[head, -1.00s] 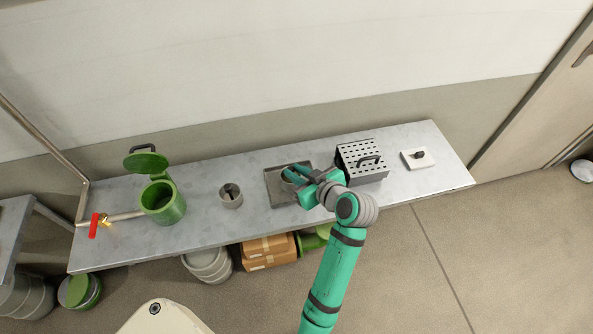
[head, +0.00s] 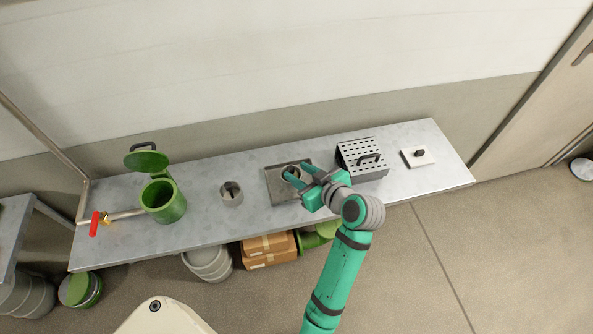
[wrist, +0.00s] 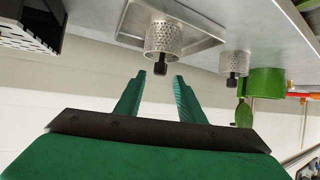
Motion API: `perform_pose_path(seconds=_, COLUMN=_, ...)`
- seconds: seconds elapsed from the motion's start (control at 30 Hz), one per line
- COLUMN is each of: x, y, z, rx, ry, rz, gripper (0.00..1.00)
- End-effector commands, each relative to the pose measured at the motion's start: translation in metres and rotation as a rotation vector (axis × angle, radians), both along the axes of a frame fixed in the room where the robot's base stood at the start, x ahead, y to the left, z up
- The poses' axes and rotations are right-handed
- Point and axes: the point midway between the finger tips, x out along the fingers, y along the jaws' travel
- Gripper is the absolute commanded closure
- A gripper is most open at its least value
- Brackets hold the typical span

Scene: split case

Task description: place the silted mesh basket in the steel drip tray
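One grey mesh basket with a dark handle stands upright in the steel drip tray (head: 274,194). In the wrist view this basket (wrist: 163,42) is inside the tray rim (wrist: 130,38); in the head view my fingers partly cover it. A second, similar mesh basket (head: 231,197) stands on the bench left of the tray and also shows in the wrist view (wrist: 232,62). I cannot tell from surface dirt which is silted. My gripper (head: 297,171) is open and empty. In the wrist view its fingertips (wrist: 159,76) are apart, just short of the basket's handle.
A green lidded canister (head: 163,203) with a red-handled valve (head: 94,224) is at the bench's left. A perforated metal case (head: 362,160) stands right of the tray. A white plate with a dark knob (head: 417,158) is farther right. Boxes (head: 268,249) sit below the bench.

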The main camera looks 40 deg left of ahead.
Motion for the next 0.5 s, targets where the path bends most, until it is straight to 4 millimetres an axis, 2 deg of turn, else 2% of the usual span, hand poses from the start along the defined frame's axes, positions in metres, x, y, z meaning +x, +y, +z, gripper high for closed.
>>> perform_pose_path(seconds=0.3, x=-0.016, y=-0.055, z=0.031, rx=0.001, ry=-0.003, rz=-0.004, gripper=0.65)
perform_pose_path(seconds=0.5, x=-0.023, y=-0.077, z=0.044, rx=0.000, ry=-0.002, rz=-0.005, gripper=0.65)
